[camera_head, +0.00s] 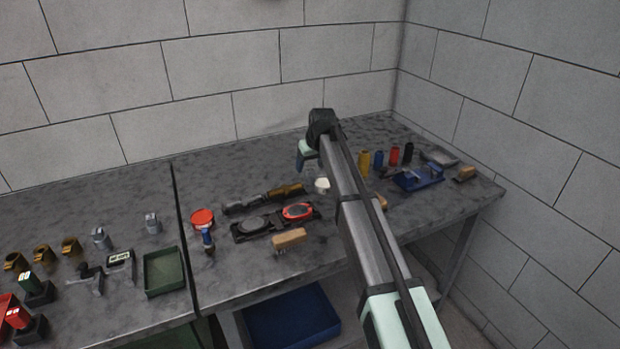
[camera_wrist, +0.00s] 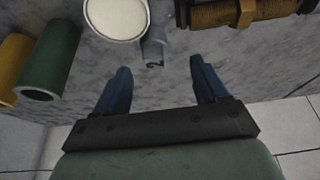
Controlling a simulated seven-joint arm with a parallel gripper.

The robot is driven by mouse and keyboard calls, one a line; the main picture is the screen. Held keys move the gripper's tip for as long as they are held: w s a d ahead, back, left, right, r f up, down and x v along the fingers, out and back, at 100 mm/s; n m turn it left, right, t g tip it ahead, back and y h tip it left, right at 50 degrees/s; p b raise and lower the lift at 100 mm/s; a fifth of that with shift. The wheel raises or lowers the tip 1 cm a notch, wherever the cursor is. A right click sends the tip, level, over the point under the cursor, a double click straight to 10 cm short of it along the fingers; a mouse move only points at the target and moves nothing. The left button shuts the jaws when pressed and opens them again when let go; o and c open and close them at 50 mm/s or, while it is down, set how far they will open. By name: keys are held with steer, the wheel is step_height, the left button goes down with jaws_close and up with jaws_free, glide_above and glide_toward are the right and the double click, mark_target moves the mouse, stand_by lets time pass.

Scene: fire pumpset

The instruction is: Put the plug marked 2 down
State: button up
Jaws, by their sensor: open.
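The plug marked 2 (camera_wrist: 153,50) is a small grey piece at the top centre of the wrist view, with its dark 2 facing the camera. It appears to rest on the grey worktop, close beside a round white-topped piece (camera_wrist: 116,18); I cannot tell whether they touch. My gripper (camera_wrist: 160,68) has its two blue fingers spread apart, with nothing between them. The plug is just beyond the fingertips. In the head view my gripper (camera_head: 302,157) is low over the back of the bench; the plug cannot be made out there.
A brass fitting (camera_wrist: 235,12) lies upper right. In the head view, a black tray (camera_head: 262,226), wooden brush (camera_head: 290,238) and blue vise-like piece (camera_head: 418,178) sit around my arm.

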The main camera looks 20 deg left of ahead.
mark_target(310, 170)
steer(key=shift+w+d+x, duration=0.1)
steer(key=shift+w+x, duration=0.05)
steer(key=shift+x, duration=1.15)
steer(key=shift+w+d+x, duration=0.1)
steer(key=shift+w+x, duration=0.05)
steer(key=shift+x, duration=1.15)
jaws_close()
